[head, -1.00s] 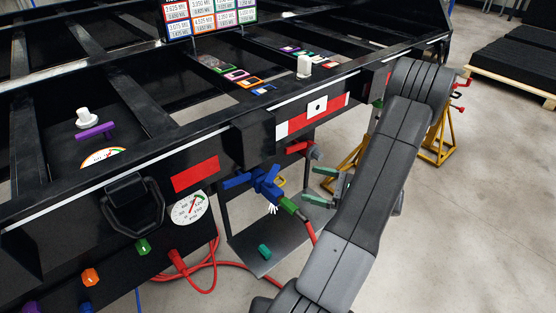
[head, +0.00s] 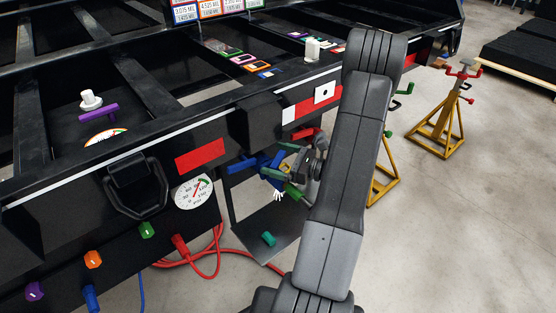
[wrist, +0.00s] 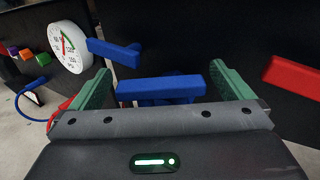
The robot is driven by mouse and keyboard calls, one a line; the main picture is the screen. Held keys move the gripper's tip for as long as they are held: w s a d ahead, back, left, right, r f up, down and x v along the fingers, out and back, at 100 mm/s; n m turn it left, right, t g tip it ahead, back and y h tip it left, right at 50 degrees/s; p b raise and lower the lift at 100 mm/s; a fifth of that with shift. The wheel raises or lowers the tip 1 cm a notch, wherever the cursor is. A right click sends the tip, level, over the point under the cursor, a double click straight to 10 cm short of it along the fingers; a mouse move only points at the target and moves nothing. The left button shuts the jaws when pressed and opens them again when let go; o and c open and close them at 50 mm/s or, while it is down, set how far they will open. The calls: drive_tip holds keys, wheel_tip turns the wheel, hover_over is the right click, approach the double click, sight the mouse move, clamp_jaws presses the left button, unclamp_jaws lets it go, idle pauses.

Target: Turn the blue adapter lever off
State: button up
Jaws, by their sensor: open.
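The blue adapter (head: 262,165) sits under the trailer's front rail in the head view, partly hidden behind my gripper. In the wrist view a blue bar (wrist: 160,88) lies crosswise between my two green fingers, with more blue body behind it. A second blue bar (wrist: 113,52) sticks out to its upper left. I cannot tell for sure which bar is the lever. My gripper (head: 283,158) is open at the adapter, fingers pointing left in the head view. In the wrist view the fingers of my gripper (wrist: 166,85) stand apart at either side of the bar, with no clear contact.
A red lever (wrist: 293,75) is just right of my fingers in the wrist view. A pressure gauge (head: 194,192) is left of the adapter. Yellow jack stands (head: 437,122) stand on the floor at right.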

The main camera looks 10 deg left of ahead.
drive_tip(key=shift+c, duration=0.2)
drive_tip(key=c, duration=1)
drive_tip(key=shift+o, duration=0.2)
drive_tip(key=shift+s+d+m+t+h, duration=0.1)
drive_tip(key=shift+m+t+h, duration=0.25)
drive_tip(key=shift+m+t, duration=0.65)
drive_tip(key=shift+d+m+t+h, duration=0.1)
drive_tip(key=shift+m+t+h, duration=0.4)
drive_tip(key=shift+t, duration=0.9)
drive_tip(key=o, duration=1)
drive_tip(key=p+v, duration=0.1)
drive_tip(key=v, duration=1.2)
drive_tip(key=shift+d+f+p, duration=0.15)
drive_tip(key=shift+d+p, duration=0.2)
drive_tip(key=shift+d, duration=0.05)
